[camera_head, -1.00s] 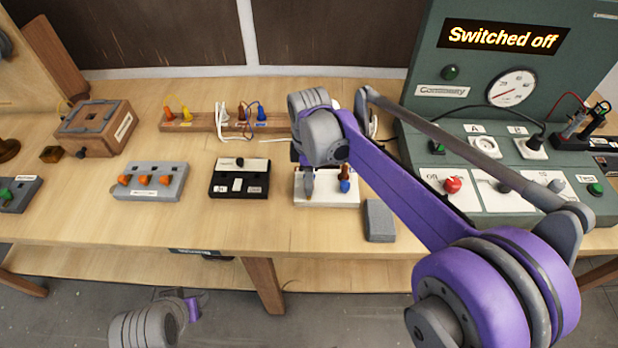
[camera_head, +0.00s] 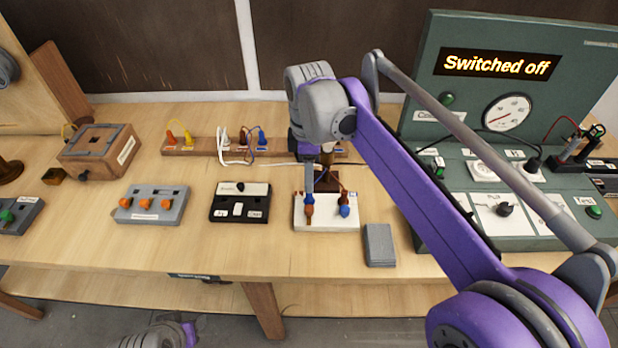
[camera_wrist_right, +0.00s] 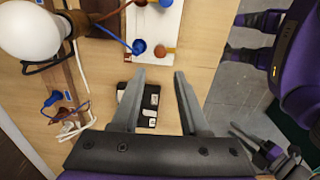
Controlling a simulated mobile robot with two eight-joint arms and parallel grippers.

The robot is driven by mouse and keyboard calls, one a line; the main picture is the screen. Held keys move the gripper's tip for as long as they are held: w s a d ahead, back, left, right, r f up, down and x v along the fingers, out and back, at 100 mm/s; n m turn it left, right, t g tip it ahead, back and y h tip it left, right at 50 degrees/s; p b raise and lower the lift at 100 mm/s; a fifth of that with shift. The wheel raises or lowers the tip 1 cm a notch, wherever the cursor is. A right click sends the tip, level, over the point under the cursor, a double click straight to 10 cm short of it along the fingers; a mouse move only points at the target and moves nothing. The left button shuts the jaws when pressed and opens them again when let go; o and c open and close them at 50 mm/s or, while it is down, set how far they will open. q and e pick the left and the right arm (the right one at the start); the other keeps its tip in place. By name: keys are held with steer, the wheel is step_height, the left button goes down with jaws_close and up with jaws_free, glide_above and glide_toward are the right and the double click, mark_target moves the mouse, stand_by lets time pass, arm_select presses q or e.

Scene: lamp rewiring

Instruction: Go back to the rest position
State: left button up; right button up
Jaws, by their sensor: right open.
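My right gripper (camera_head: 308,182) hangs above the back left part of the white terminal block (camera_head: 326,222), with my purple forearm reaching in from the right. In the right wrist view its two grey fingers (camera_wrist_right: 159,73) are spread apart with nothing between them. The white block, with an orange and a blue plug on it, shows at the top of that view (camera_wrist_right: 172,22). Part of my left arm shows as a grey and purple piece at the bottom of the head view; its jaws cannot be made out.
A black switch block (camera_head: 240,203), a grey block with orange plugs (camera_head: 152,205) and a grey box (camera_head: 379,246) stand on the wooden table. A white bulb (camera_wrist_right: 32,32) is close by in the wrist view. The green control panel (camera_head: 540,90) reads "Switched off".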

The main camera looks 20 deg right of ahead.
stand_by(0.3)
steer(key=s+d+f+m+t, duration=0.1)
steer(key=s+f+m, duration=0.3)
steer(key=s+m, duration=0.1)
steer(key=s+d+f+m+t, duration=0.2)
steer(key=s+f+m, duration=0.3)
steer(key=s, duration=0.3)
steer(key=s+d+f+m+t, duration=0.1)
steer(key=s+f+m+t, duration=0.1)
steer(key=s+f+m, duration=0.2)
steer(key=shift+s+d+f+m, duration=0.15)
steer(key=shift+s+d+m, duration=0.1)
steer(key=shift+s, duration=0.6)
steer(key=shift+s+d+f+m, duration=0.15)
steer(key=shift+s+m, duration=0.1)
steer(key=shift+s, duration=0.55)
